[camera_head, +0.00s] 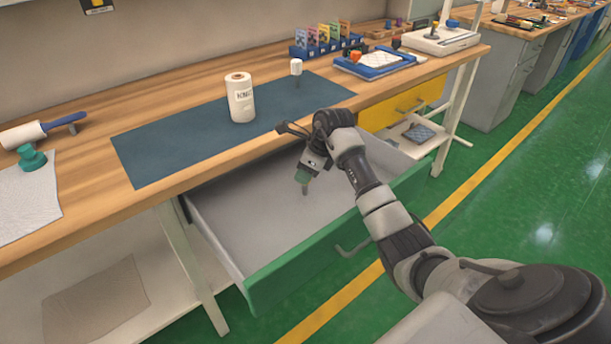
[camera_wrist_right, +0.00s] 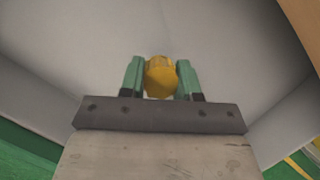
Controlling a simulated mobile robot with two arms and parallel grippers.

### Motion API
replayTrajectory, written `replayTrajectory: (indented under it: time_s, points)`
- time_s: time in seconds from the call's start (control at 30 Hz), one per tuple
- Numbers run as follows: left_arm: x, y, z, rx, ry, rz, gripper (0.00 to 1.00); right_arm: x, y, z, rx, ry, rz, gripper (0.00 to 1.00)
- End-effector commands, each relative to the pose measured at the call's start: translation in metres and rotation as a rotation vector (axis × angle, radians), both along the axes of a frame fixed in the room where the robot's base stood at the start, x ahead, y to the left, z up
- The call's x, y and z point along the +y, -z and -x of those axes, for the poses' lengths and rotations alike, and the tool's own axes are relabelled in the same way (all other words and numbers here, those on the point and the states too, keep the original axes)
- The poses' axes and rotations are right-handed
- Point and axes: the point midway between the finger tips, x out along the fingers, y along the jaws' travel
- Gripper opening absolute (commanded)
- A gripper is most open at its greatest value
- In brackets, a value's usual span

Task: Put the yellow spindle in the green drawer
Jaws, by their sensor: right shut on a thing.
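The yellow spindle (camera_wrist_right: 160,78) shows in the right wrist view as a yellow end between the two green fingers of my right gripper (camera_wrist_right: 161,80). The fingers are shut on it from both sides. In the head view my right gripper (camera_head: 303,182) points down inside the open green drawer (camera_head: 318,268), above its pale grey floor. The spindle is hard to make out there; a small tip shows below the fingers. I cannot tell whether it touches the drawer floor. The drawer looks otherwise empty. My left gripper is not in view.
Above the drawer, the wooden bench (camera_head: 93,163) carries a blue-grey mat (camera_head: 190,140) with a white spool (camera_head: 240,97) and a small white-topped item (camera_head: 296,67). A yellow drawer (camera_head: 400,106) lies to the right. A lint roller (camera_head: 37,131) and green knob (camera_head: 32,157) are at left.

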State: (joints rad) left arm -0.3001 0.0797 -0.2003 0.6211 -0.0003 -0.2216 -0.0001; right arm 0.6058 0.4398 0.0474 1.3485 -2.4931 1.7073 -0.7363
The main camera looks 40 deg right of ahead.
Motion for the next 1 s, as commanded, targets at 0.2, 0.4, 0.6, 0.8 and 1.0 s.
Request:
replayTrajectory:
  time_s: [0.2,0.4,0.6,0.8,1.0]
  points:
    - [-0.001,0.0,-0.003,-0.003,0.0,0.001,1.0,0.0,0.017,0.0,-0.003,0.001,0.0,0.05]
    - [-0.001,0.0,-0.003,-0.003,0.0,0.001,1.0,-0.001,0.017,0.0,-0.004,0.0,0.0,0.05]
    - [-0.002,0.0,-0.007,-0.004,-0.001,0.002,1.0,0.0,0.02,0.0,-0.002,-0.001,0.0,0.37]
    - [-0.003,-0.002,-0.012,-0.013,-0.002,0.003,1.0,0.0,0.019,0.0,-0.002,-0.001,0.0,0.58]
    - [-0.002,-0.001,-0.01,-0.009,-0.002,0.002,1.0,0.0,0.019,0.0,-0.002,-0.001,0.0,0.58]
